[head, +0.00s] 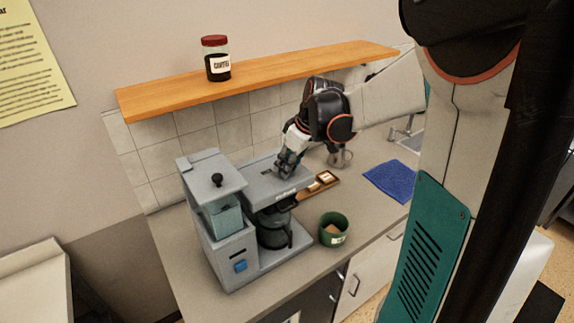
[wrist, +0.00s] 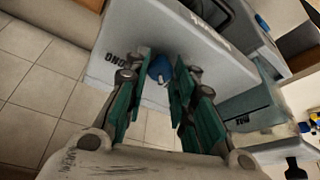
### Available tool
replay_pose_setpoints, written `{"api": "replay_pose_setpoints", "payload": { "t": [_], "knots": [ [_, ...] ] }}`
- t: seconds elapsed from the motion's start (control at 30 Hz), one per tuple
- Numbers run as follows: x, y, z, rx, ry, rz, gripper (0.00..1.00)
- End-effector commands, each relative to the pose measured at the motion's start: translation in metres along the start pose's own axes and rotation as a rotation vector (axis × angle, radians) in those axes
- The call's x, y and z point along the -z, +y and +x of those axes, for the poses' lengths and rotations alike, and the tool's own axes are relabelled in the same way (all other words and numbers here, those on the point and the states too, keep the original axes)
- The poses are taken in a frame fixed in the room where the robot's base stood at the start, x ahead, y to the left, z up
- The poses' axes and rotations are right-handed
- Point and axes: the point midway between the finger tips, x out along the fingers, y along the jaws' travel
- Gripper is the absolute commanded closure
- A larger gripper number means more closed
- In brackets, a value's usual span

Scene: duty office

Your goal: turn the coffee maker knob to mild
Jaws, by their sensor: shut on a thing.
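The grey coffee maker (head: 222,250) stands on the counter, with a glass pot (head: 272,230) under its brew head. My gripper (head: 285,165) reaches down onto the top of the brew head. In the wrist view my gripper (wrist: 166,66) is shut on a small blue knob (wrist: 159,68), one green finger on each side. A small pale mark shows on the knob's lower edge. In the head view the fingers hide the knob.
A green cup (head: 334,230) stands right of the coffee maker. A wooden tray (head: 320,187) with small items lies behind it, near a blue cloth (head: 388,181). A wooden shelf (head: 290,72) holding a coffee jar (head: 216,60) runs above the brew head, close to my arm.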

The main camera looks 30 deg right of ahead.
Motion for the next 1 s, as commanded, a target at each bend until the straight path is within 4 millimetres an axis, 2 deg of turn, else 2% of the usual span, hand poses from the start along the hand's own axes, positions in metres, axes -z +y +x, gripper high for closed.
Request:
{"api": "replay_pose_setpoints", "payload": {
  "t": [0.6, 0.63, 0.7, 1.0],
  "knots": [
    [0.0001, 0.0006, 0.0001, 0.014, 0.0, -0.036, 1.0],
    [0.0001, 0.0006, 0.0001, 0.014, 0.0, -0.036, 0.7],
    [0.0001, 0.0006, 0.0001, 0.014, 0.0, -0.036, 0.56],
    [0.0, 0.0004, -0.0001, 0.014, -0.001, -0.035, 0.56]
  ]
}}
